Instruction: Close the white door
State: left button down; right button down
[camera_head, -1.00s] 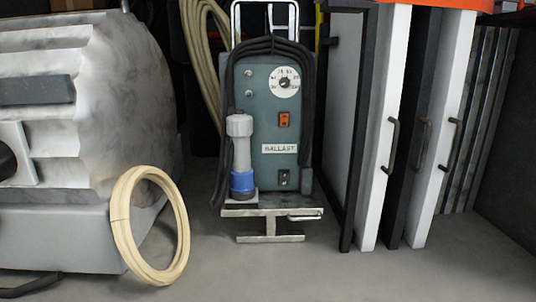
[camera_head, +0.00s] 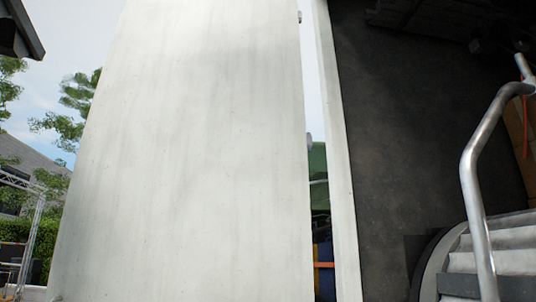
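The white door (camera_head: 190,150) is a tall, streaked white panel that fills the left and middle of the head view. It stands open, with outdoor scenery to its left. A narrow gap separates its right edge from a white upright frame (camera_head: 339,170). Small grey hinge-like parts (camera_head: 309,140) show at the door's right edge. The door's top and bottom run out of the picture. Neither of my grippers is in view.
A bent metal handrail (camera_head: 473,165) stands at the right, beside pale ribbed steps or equipment (camera_head: 500,262). A dark wall (camera_head: 390,130) lies right of the frame. Outside at the left are a metal truss (camera_head: 33,235), trees and a hedge.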

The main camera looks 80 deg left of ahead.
aim_at(189, 180)
jog(key=u, duration=3.15)
jog(key=i+j+u, duration=0.1)
jog(key=i, duration=0.4)
